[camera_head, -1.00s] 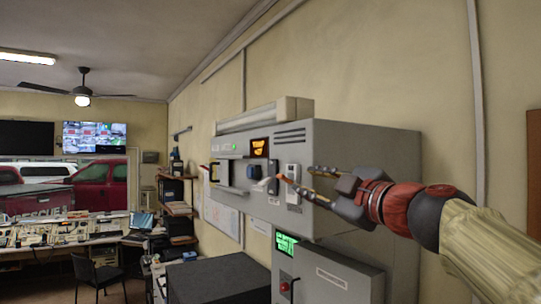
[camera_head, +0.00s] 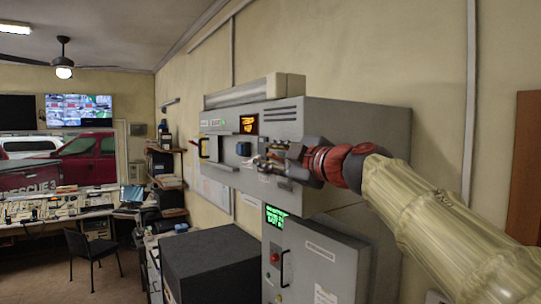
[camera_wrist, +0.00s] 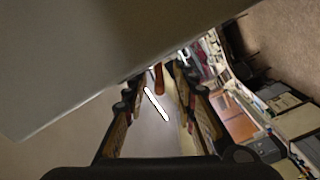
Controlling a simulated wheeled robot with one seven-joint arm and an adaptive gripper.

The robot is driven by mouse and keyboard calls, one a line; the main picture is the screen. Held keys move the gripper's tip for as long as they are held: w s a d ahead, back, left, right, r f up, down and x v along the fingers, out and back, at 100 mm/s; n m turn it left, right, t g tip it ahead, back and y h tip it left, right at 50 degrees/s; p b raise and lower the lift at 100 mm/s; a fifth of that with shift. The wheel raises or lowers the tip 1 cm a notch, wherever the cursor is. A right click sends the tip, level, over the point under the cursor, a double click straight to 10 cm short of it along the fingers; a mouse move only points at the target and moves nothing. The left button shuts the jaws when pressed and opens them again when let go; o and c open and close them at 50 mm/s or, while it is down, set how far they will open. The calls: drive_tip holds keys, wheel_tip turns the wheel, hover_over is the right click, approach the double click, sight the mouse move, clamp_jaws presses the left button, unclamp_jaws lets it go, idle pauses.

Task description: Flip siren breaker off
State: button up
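A grey wall cabinet (camera_head: 330,130) has a front panel with a blue knob (camera_head: 243,149), an amber display and small controls. My gripper (camera_head: 262,160) is at this panel, just right of the blue knob, and hides the controls behind it. In the wrist view, my gripper (camera_wrist: 160,85) has its two fingers apart. A red-orange lever-like part (camera_wrist: 159,78) shows between the fingertips; I cannot tell whether either finger touches it. No siren label is readable, and the breaker's position cannot be told.
Below is a grey box (camera_head: 318,265) with a green screen and a red button (camera_head: 275,257). A dark cabinet (camera_head: 210,262) stands lower left. A desk and a black chair (camera_head: 92,250) are farther left. The wall on the right is mostly bare.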

drive_tip(key=c, duration=0.4)
clamp_jaws()
